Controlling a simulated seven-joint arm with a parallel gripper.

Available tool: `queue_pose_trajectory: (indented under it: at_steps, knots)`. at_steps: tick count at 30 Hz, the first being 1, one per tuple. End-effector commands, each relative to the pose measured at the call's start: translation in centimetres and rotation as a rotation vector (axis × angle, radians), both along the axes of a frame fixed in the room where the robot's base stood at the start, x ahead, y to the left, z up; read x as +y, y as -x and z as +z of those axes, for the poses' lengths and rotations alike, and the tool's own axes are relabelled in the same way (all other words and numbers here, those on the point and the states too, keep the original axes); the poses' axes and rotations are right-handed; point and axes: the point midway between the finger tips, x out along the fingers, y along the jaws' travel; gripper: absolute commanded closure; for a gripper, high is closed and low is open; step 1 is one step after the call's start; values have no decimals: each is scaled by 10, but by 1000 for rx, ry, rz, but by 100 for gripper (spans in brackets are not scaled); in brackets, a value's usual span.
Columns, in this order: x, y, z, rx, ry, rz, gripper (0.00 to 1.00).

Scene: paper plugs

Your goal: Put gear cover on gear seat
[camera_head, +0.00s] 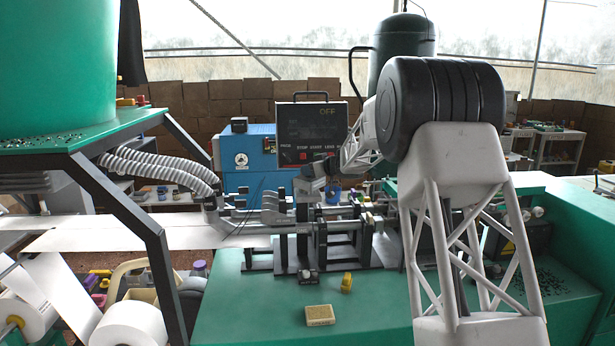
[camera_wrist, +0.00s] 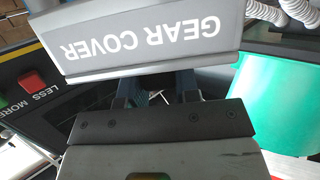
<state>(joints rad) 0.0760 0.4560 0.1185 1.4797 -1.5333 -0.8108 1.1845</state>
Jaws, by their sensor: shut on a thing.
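The gear cover (camera_wrist: 150,40) is a grey block with white "GEAR COVER" lettering, upside down across the top of the wrist view. My gripper (camera_wrist: 158,88) is shut on it; the fingertips are partly hidden by the cover. In the head view my gripper (camera_head: 322,166) is small, in front of the display box and above the machine's shafts, with a grey block, likely the cover (camera_head: 309,186), just below it. The gear seat cannot be told apart clearly among the grey brackets and shafts (camera_head: 315,235) of the machine.
A display box (camera_head: 312,133) reading "OFF" stands behind my gripper. Grey hoses (camera_head: 165,170) and a green hopper (camera_head: 60,60) are at left. A yellow block (camera_head: 320,315) and a small yellow part (camera_head: 347,282) lie on the green tabletop (camera_head: 240,310), which has clear room in front.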

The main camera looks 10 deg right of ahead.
Motion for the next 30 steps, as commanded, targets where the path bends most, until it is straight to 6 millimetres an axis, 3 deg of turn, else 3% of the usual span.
queue_pose_trajectory:
  at_steps: [6,12,30]
  knots:
    - [1,-25,-2,-1,-1,0,97]
    - [2,-38,-3,-1,-1,0,97]
    - [2,-47,-4,-1,0,0,97]
